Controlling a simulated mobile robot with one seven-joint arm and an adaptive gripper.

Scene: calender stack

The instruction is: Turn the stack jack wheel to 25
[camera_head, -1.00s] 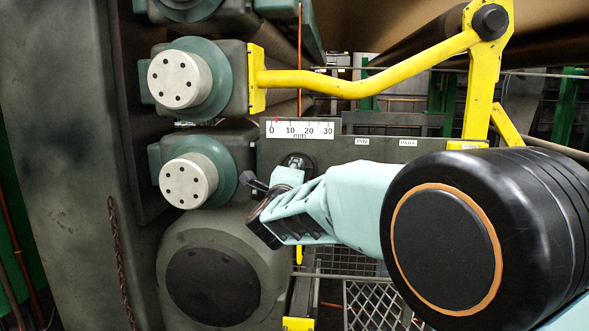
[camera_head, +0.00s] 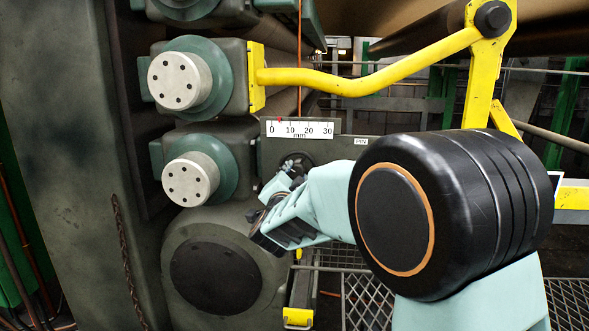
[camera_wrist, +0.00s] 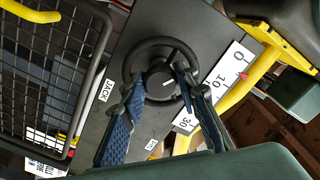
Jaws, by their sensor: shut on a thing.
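The stack jack wheel (camera_wrist: 160,82) is a black ring with a round hub and a white mark, on a dark panel labelled JACK. My gripper (camera_wrist: 161,77) is shut on the wheel, its two blue-padded fingers reaching onto it from below in the wrist view. In the head view my gripper (camera_head: 274,205) mostly hides the wheel. The white millimetre scale (camera_head: 300,130) above it reads 0 to 30. Its small red pointer (camera_head: 281,120) stands between 0 and 10, about midway. The scale also shows in the wrist view (camera_wrist: 207,92).
A yellow bent bar (camera_head: 350,85) crosses above the scale. Two roll ends with pale hubs (camera_head: 190,180) are left of my gripper, and a large dark round cover (camera_head: 215,275) is below them. A black mesh guard (camera_wrist: 45,70) is left of the wheel in the wrist view.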

